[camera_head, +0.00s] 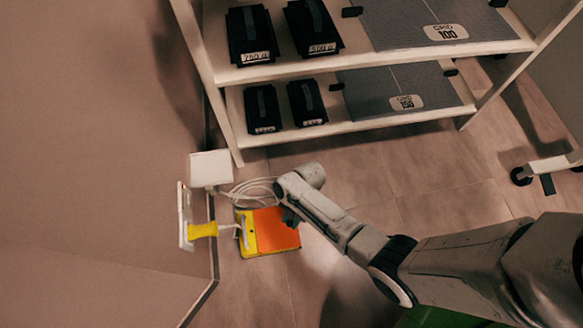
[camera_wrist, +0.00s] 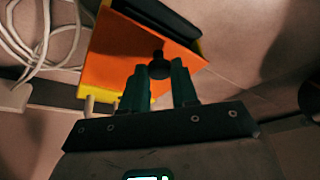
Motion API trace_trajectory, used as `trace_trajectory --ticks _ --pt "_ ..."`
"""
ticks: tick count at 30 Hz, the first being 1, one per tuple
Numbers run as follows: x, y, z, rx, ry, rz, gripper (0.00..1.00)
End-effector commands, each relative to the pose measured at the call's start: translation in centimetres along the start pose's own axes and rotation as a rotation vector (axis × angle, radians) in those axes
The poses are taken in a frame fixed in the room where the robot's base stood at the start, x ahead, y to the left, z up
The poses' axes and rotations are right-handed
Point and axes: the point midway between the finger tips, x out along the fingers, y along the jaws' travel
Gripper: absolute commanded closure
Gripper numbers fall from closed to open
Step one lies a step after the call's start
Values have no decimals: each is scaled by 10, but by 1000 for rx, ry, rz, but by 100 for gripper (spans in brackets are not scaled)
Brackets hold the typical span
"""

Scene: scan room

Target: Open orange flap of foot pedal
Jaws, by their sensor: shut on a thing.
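The foot pedal is a yellow box (camera_head: 248,233) on the floor near the wall. Its orange flap (camera_head: 274,232) covers most of its top in the head view. In the wrist view the orange flap (camera_wrist: 115,58) fills the upper middle, with yellow edges around it and a dark part (camera_wrist: 160,14) at its far end. A round black knob (camera_wrist: 159,62) stands on the flap. My gripper (camera_wrist: 160,72) has its green fingers on either side of the knob, shut on it. In the head view my gripper (camera_head: 291,217) is over the pedal's right upper part. How far the flap is raised, I cannot tell.
White cables (camera_wrist: 35,45) lie coiled beside the pedal. A shelf (camera_head: 228,75) with black cases and grey grid plates stands behind. Floor (camera_head: 440,190) right of the pedal is clear.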

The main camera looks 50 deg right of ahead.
Motion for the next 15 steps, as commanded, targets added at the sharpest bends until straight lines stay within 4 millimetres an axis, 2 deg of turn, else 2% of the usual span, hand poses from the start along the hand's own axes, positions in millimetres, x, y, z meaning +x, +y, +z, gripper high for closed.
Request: trace_trajectory --ticks 15 --pt "-5 1 -3 6 -22 -20 100"
